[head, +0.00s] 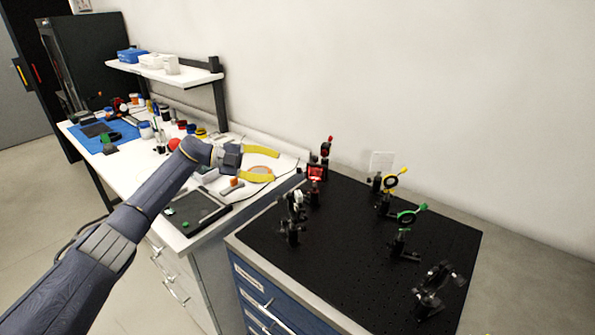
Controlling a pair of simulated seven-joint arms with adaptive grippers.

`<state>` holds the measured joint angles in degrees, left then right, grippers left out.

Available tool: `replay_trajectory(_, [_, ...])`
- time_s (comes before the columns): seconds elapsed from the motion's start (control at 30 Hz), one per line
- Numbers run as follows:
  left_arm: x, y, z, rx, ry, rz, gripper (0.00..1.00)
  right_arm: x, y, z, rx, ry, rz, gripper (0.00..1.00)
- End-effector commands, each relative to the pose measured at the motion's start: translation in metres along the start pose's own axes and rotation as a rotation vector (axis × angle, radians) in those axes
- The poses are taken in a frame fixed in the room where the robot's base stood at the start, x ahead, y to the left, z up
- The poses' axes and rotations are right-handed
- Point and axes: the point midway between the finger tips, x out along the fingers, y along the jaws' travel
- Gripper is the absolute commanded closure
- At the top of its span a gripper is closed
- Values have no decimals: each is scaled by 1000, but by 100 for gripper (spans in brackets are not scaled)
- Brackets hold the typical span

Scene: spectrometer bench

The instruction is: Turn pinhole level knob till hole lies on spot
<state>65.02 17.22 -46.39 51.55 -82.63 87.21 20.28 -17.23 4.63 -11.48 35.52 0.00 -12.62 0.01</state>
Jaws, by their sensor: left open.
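My left gripper (272,163) has yellow fingers spread apart and is empty. It is over the white bench, left of the black optics board (350,240). On the board stand a mount with a yellow ring (391,180), a mount with a green ring (407,216), a red-fronted mount (316,172), a dark mount with a pale round face (296,205) and a black mount at the front right (434,290). I cannot tell which one carries the pinhole and its level knob. No light spot can be made out.
The board tops a blue drawer cabinet (262,290). A clear upright plate (381,161) stands near the wall.

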Motion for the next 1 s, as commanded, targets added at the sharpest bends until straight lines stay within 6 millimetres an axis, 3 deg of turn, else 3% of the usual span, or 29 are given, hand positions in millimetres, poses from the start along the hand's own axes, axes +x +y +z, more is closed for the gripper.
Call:
replay_trajectory(0.2, [38,0,0,-1,2,0,62,0,0,0,0,0,0,56])
replay_trajectory(0.43, [63,0,0,-1,1,-1,62,0,0,0,0,0,0,56])
replay_trajectory(1.0, [76,0,0,-1,0,-1,62,0,-1,-1,1,1,-1,56])
